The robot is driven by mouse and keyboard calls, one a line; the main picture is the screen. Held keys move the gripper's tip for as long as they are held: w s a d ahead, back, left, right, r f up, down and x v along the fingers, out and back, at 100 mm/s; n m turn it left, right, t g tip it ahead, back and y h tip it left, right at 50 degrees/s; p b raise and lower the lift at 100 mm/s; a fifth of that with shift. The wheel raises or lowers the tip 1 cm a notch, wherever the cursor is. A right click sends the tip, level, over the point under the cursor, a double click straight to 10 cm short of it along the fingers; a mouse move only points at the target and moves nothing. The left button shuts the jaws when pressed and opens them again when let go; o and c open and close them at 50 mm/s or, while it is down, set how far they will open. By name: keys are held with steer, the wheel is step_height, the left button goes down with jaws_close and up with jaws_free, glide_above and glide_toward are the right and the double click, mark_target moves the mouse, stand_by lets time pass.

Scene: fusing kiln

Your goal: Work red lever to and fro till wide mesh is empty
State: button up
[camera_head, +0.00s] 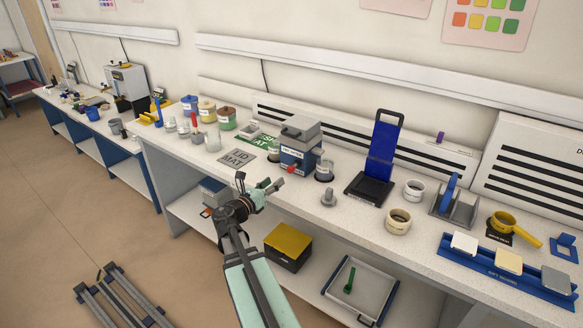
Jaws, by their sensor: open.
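Pale cups (324,170) and (274,153) flank the device. A grey LID MAT (237,158) and jars (227,120) lie to the left. A grey knobbed piece (328,196) and a tall blue panel (383,143) stand to the right. A yellow-topped box (289,239) sits on the shelf below.

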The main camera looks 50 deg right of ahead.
mark_target(288, 170)
steer(key=d+p, duration=0.2)
steer(key=d, duration=0.8)
steer(key=shift+w+d, duration=0.15)
steer(key=shift+d, duration=0.25)
jaws_close()
